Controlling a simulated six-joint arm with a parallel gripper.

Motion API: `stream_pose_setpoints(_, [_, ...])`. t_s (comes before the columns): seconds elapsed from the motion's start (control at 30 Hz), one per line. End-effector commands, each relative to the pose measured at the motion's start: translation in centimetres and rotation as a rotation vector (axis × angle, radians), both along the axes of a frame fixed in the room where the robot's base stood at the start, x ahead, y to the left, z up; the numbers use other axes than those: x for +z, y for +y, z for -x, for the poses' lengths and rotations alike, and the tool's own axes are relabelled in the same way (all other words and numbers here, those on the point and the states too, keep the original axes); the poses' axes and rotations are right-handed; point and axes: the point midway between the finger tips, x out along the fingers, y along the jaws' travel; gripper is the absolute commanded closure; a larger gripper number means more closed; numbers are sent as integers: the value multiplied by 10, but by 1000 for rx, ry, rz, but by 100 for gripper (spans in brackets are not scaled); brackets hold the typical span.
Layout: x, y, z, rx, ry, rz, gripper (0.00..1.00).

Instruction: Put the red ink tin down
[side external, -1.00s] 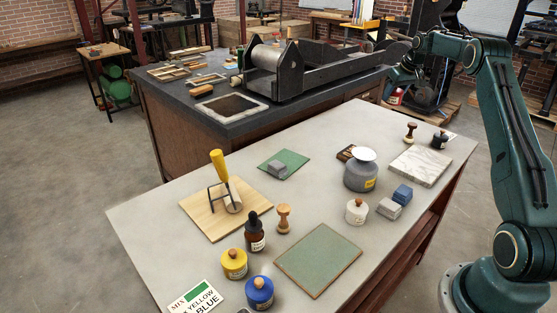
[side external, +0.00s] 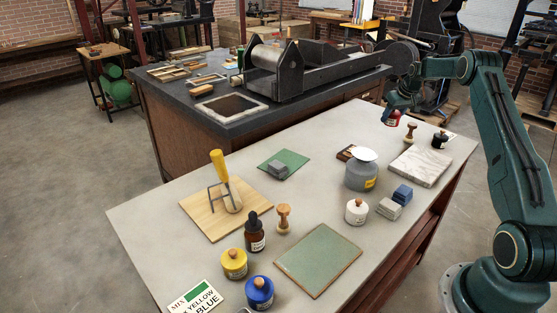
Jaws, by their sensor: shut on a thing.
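The red ink tin (side external: 391,118) is at the far right end of the grey table (side external: 150,225). My gripper (side external: 393,108) comes down from above and is shut on the tin's top. The tin looks upright. I cannot tell whether its base touches the table or hangs just above it. The fingers are small and dark in this view.
A wooden stamp (side external: 410,132) and a black ink tin (side external: 440,139) stand just right of the red tin. A marble slab (side external: 420,166) and a grey can (side external: 361,173) are nearer. The yellow (side external: 233,264) and blue (side external: 259,293) tins stand at the front.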

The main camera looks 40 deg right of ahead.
Motion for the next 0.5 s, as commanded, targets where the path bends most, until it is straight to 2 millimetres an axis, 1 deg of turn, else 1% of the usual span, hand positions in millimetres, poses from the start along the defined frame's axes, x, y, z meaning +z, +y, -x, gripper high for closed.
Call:
stream_pose_setpoints(0.03, [-10, 0, 0, 0, 1, -1, 81])
stream_pose_setpoints(0.1, [-23, 0, 0, -1, 0, -2, 81])
stream_pose_setpoints(0.3, [-56, 0, 0, 0, 0, 0, 81])
stream_pose_setpoints(0.4, [-65, 0, 0, 0, -1, 0, 81])
stream_pose_setpoints(0.5, [-69, 0, -1, 0, -1, 2, 81])
